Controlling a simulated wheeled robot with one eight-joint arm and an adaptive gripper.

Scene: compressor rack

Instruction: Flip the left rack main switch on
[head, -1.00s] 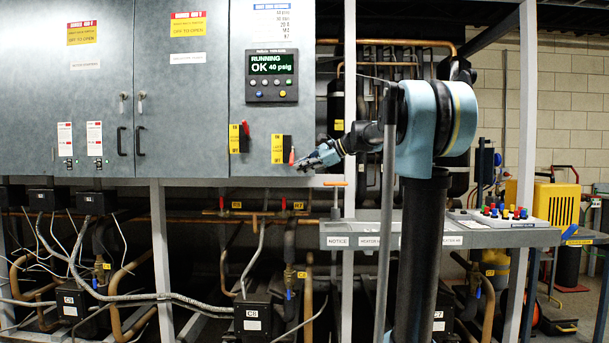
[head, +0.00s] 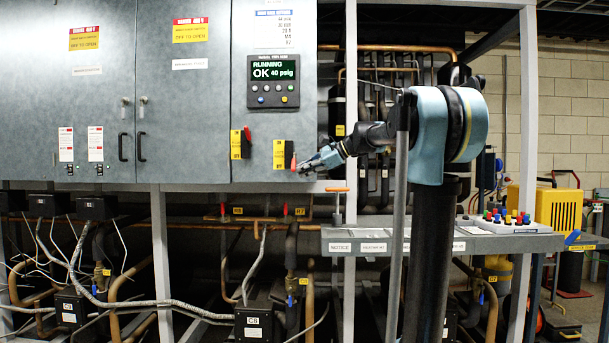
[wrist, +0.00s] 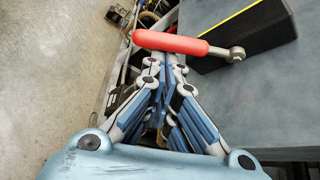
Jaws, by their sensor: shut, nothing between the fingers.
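Two black-and-yellow switches with red handles sit low on the grey cabinet's right panel in the head view. The left switch (head: 240,144) has its handle near the top of its box. The right switch (head: 280,154) has its red handle (head: 293,162) lower, at its right side. I cannot read the switch labels. My gripper (head: 301,171) is just right of and below the right switch's handle. In the wrist view the shut, empty fingertips (wrist: 168,60) are close to a red handle (wrist: 170,42), which partly covers them. I cannot tell whether they touch.
The cabinet (head: 185,110) has a display panel (head: 273,80) reading RUNNING OK above the switches. A grey shelf (head: 500,243) with colored buttons stands right, near my arm. Pipes and compressors fill the space below. A yellow unit (head: 558,208) stands at far right.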

